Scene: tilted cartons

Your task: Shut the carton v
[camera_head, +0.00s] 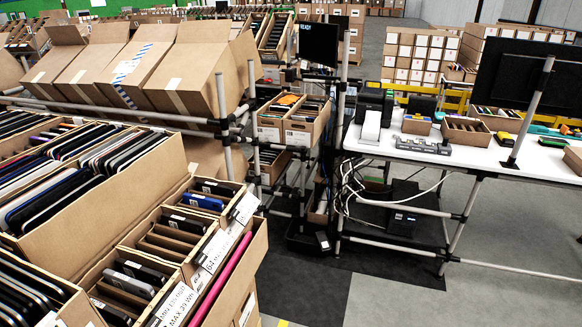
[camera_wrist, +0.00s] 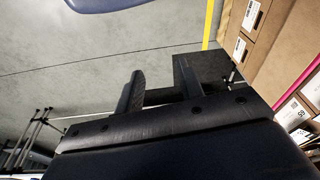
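My gripper (camera_wrist: 160,83) shows in the wrist view with its two dark fingers apart and nothing between them; grey floor lies beyond them. It is not in the head view. Several brown cartons (camera_head: 187,70) lean tilted on a rack at the upper left of the head view, one with blue-and-white striped tape. Open divided cartons (camera_head: 110,205) filled with dark devices stand at the lower left. Cartons (camera_wrist: 285,45) with white labels show at the right of the wrist view, apart from my gripper. I cannot tell which carton is carton v.
A white-topped workbench (camera_head: 470,152) with small devices and an open carton (camera_head: 467,133) stands at the right. Metal rack posts (camera_head: 223,110) and loose cables are near the middle. Stacked labelled cartons (camera_head: 420,55) stand behind. Floor (camera_head: 400,295) is clear at the lower middle and right.

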